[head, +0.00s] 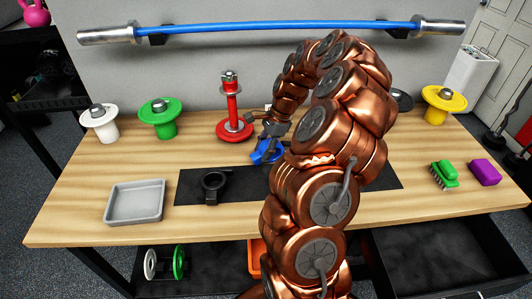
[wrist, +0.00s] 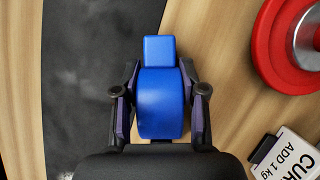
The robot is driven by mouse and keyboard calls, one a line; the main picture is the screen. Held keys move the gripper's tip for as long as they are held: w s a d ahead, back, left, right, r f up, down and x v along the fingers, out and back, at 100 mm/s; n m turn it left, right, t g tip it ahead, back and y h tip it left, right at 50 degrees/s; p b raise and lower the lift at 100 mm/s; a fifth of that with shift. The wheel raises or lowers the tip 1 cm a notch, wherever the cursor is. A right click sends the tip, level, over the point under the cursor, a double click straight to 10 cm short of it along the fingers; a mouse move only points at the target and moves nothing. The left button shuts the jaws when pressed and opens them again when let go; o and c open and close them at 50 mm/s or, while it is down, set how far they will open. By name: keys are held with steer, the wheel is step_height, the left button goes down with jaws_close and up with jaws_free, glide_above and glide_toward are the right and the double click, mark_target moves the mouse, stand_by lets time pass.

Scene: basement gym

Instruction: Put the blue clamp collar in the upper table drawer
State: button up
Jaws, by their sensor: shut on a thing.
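The blue clamp collar (head: 265,152) is near the middle of the table, at the back edge of the dark mat. In the wrist view the blue clamp collar (wrist: 161,103) sits between the two fingers, with its square block pointing away from the palm. My gripper (wrist: 160,100) is shut on its sides. In the head view my gripper (head: 270,140) is above the collar, partly hidden by my arm. I cannot tell whether the collar touches the table. An open black drawer (head: 440,255) sticks out under the table's right front; it looks empty where visible.
A black collar (head: 213,186) lies on the mat (head: 190,190), right of a grey tray (head: 135,201). A red plate stand (head: 233,125) is close behind my gripper. A blue bar (head: 280,28) hangs behind.

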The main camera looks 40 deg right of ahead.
mark_target(259, 154)
jaws_close()
steer(key=shift+r, duration=0.1)
steer(key=shift+r+b, duration=0.85)
steer(key=shift+r, duration=0.75)
steer(key=s+a+b, duration=0.1)
steer(key=s+a, duration=0.1)
steer(key=s, duration=0.2)
steer(key=s+a+r+b, duration=0.1)
steer(key=s+a, duration=0.2)
steer(key=s, duration=0.1)
steer(key=s+a+b, duration=0.2)
steer(key=s, duration=0.2)
steer(key=shift+s+a+r, duration=0.15)
steer(key=shift+s+r, duration=0.05)
steer(key=shift+s, duration=0.15)
steer(key=shift+s+a+r, duration=0.1)
steer(key=shift+s+a, duration=0.3)
steer(key=shift+s, duration=0.2)
